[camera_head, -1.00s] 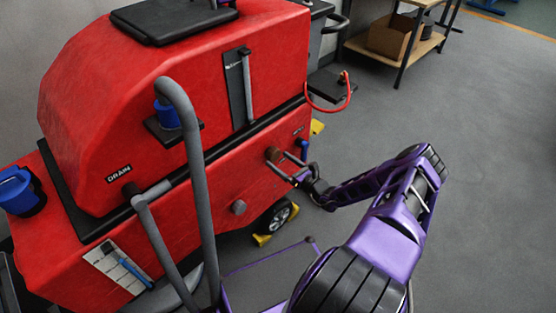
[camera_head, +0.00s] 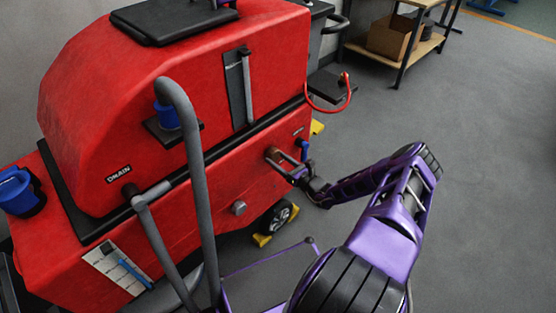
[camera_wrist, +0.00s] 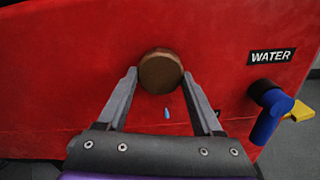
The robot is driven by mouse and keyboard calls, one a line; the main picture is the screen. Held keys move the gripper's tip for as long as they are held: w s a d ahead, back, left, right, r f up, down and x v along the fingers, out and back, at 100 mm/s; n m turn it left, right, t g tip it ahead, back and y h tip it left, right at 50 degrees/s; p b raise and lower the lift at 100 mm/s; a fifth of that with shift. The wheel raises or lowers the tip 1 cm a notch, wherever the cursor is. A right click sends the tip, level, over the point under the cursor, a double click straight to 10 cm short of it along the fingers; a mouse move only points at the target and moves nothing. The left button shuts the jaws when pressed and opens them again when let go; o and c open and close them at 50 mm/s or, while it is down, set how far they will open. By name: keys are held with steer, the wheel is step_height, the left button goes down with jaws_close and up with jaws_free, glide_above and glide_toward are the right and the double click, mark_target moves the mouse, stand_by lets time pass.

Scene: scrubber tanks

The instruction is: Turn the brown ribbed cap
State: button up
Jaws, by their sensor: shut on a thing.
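The brown ribbed cap (camera_wrist: 161,73) sits on the red side of the scrubber tank, left of a WATER label. My gripper (camera_wrist: 160,78) is shut on the cap, with one finger at its left side and one at its right. In the head view the cap (camera_head: 271,153) is low on the machine's right part and partly covered by my gripper (camera_head: 277,160). The ribs are too small to make out clearly.
A blue-handled valve (camera_wrist: 266,118) juts out right of the cap, below the WATER label (camera_wrist: 271,56). A grey round knob (camera_head: 239,208) is lower left on the red scrubber (camera_head: 130,70). Yellow chocks (camera_head: 262,240) sit by the wheel. Open floor lies to the right.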

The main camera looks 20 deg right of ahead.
steer(key=shift+f+m, duration=0.1)
steer(key=shift+m, duration=0.3)
steer(key=shift+m+b, duration=0.55)
steer(key=shift+m, duration=0.15)
steer(key=m+b, duration=0.1)
steer(key=m, duration=0.2)
steer(key=shift+s+a, duration=0.1)
steer(key=m+b, duration=0.1)
steer(key=m, duration=0.3)
steer(key=shift+a+m+b, duration=0.1)
steer(key=shift+m+b, duration=0.35)
steer(key=shift+m, duration=1.45)
steer(key=o, duration=1.4)
steer(key=shift+r, duration=0.2)
steer(key=shift+c, duration=0.2)
steer(key=p+v, duration=0.1)
steer(key=v, duration=1.6)
steer(key=shift+s, duration=0.25)
